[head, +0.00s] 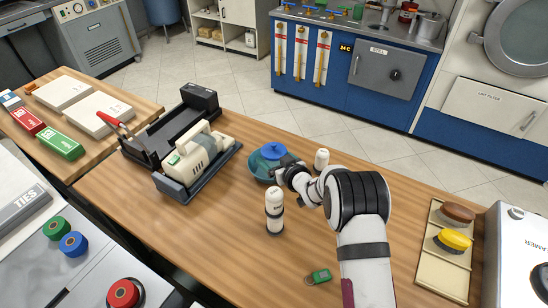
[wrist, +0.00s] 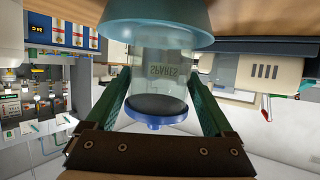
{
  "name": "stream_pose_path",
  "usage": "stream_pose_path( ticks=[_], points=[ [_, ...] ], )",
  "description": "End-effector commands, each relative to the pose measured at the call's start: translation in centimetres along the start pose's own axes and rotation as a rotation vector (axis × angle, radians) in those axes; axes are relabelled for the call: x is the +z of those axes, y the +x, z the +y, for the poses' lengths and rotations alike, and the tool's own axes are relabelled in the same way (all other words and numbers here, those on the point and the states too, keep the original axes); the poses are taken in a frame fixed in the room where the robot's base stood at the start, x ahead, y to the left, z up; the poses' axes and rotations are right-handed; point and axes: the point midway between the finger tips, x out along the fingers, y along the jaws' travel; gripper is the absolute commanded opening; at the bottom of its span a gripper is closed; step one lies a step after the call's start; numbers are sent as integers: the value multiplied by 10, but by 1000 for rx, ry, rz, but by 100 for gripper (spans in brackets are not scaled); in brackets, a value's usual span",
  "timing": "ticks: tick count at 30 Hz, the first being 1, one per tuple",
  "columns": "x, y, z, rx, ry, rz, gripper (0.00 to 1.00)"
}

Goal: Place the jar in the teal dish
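The teal dish (head: 256,166) stands on the wooden counter near the middle of the head view; its rim (wrist: 150,12) shows at the top of the upside-down wrist view. The lid (head: 272,151) also shows over the dish in the head view. My gripper (wrist: 158,75) has one green finger on each side of the jar, both appearing to touch its sides. The jar's base is hidden by the dish rim, so I cannot tell whether it rests on the bottom.
A white bottle (head: 274,212) stands in front of the dish and a smaller white container (head: 321,160) behind my gripper. A black-and-cream machine (head: 195,155) is to the left. A green tag (head: 319,276) lies near the front. A tray (head: 436,262) is at the right.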

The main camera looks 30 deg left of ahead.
Motion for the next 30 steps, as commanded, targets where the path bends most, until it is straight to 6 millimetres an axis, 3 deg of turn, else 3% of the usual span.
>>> stream_pose_path(
  ticks=[11, 24, 30],
  points=[
    [-6, -3, 0, 0, -1, 1, 100],
    [-5, -98, 1, 2, 1, 0, 100],
    [-5, -119, 0, 0, 0, 0, 100]
  ],
)
